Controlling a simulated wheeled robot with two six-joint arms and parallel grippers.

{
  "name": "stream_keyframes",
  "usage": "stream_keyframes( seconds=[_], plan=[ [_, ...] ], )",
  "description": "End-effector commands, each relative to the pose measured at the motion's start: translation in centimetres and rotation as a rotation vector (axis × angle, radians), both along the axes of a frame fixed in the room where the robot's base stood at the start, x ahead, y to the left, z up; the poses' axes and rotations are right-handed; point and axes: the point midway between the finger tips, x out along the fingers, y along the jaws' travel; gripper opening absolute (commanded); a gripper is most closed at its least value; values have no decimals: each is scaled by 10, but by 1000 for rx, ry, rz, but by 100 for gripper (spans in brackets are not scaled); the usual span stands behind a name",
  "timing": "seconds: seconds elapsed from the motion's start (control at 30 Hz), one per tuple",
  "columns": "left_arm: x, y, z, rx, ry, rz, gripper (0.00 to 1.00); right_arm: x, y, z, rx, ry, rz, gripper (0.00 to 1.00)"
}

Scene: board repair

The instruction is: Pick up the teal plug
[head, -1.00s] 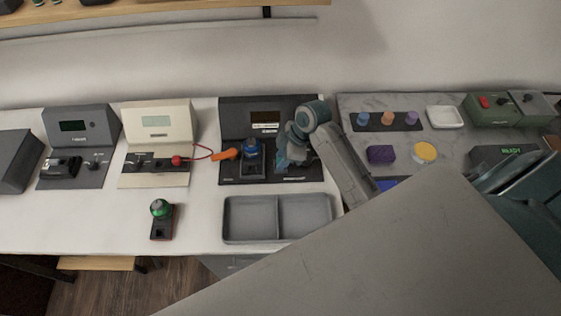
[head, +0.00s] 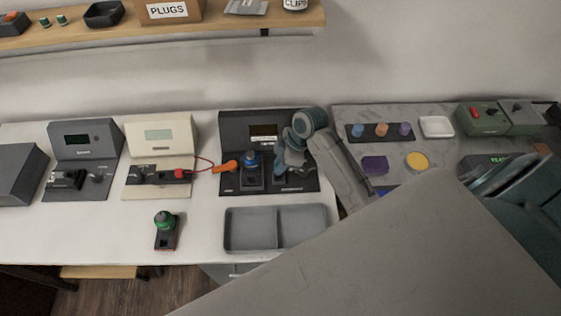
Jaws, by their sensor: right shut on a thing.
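Two small green-teal plugs (head: 45,21) stand on the wooden shelf at the top left; they are too small to tell their exact shade. My right gripper (head: 281,172) is far from them, low over the right part of the dark station (head: 228,128) on the bench. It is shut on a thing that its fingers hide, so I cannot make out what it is. A blue plug (head: 252,158) stands on the station just left of this gripper. My left gripper is not in view.
The shelf also holds a box marked PLUGS (head: 167,11), a black tray (head: 104,14) and a jar (head: 296,4). On the bench are a grey two-part tray (head: 277,246), a small board with a green knob (head: 164,222) and a cream station (head: 160,136). White bench lies clear at the lower left.

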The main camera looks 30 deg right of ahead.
Motion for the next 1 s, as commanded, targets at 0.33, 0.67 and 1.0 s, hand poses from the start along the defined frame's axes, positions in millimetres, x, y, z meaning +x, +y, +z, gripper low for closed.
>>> stream_keyframes(
  seconds=[0.33, 0.67, 1.0],
  plan=[
    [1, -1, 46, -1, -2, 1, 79, -34, 78, 15, 9, 3, 0, 0],
    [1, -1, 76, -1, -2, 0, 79, -59, 132, 17, 4, 3, 0, 0],
    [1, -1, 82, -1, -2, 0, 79, -65, 147, 15, 0, 1, 0, 0]
  ],
)
